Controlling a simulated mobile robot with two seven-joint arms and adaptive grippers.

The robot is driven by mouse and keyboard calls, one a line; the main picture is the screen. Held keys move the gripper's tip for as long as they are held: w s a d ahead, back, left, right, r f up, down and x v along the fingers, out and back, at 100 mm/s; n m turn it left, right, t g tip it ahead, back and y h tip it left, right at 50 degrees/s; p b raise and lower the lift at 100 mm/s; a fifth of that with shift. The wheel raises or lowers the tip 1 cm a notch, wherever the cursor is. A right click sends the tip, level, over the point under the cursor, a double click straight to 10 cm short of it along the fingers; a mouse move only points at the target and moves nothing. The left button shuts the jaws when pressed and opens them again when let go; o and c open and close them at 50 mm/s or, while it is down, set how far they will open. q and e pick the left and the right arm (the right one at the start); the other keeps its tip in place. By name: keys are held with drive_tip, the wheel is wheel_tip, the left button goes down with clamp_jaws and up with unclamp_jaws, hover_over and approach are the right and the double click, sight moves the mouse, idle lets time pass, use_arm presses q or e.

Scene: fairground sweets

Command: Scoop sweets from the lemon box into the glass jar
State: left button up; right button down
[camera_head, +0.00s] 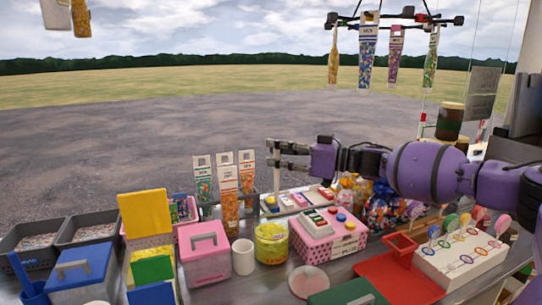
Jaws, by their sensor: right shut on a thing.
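My right gripper (287,154) reaches in from the right, above the back of the counter. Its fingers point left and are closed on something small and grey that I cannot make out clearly. The box with the raised yellow lid (145,213), which looks like the lemon box, stands at the left front, well left of my gripper. A green panel (152,269) hides part of its inside. The glass jar (271,242) stands upright in the middle with yellow sweets in it, below my gripper. My left gripper is out of view.
A pink lidded box (204,252) and a white cup (243,257) stand between box and jar. Tall sweet tubes (229,190) rise behind them. A pink till-like box (328,238) stands right of the jar. A lollipop stand (462,258) is at the right. Sweet bags (367,54) hang above.

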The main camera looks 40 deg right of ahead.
drive_tip(key=shift+s+a+r+n+p, duration=0.2)
drive_tip(key=shift+s+a+n+p, duration=0.05)
drive_tip(key=shift+a+n+p, duration=0.05)
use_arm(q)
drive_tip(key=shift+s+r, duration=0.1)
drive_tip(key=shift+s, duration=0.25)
use_arm(e)
drive_tip(key=s+a+f+n, duration=0.7)
drive_tip(key=a+f+n, duration=0.3)
drive_tip(key=f+n, duration=0.2)
drive_tip(key=shift+s+a+n, duration=0.25)
drive_tip(key=shift+a+n, duration=0.15)
drive_tip(key=shift+n, duration=0.2)
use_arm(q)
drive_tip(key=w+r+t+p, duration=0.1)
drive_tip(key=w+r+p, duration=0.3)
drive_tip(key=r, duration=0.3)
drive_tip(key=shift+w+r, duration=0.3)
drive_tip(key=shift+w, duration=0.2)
use_arm(e)
drive_tip(key=w+d+r+m, duration=0.3)
drive_tip(key=d+r+m, duration=0.3)
drive_tip(key=r+m, duration=0.2)
drive_tip(key=shift+w+r, duration=0.4)
drive_tip(key=shift+r, duration=0.3)
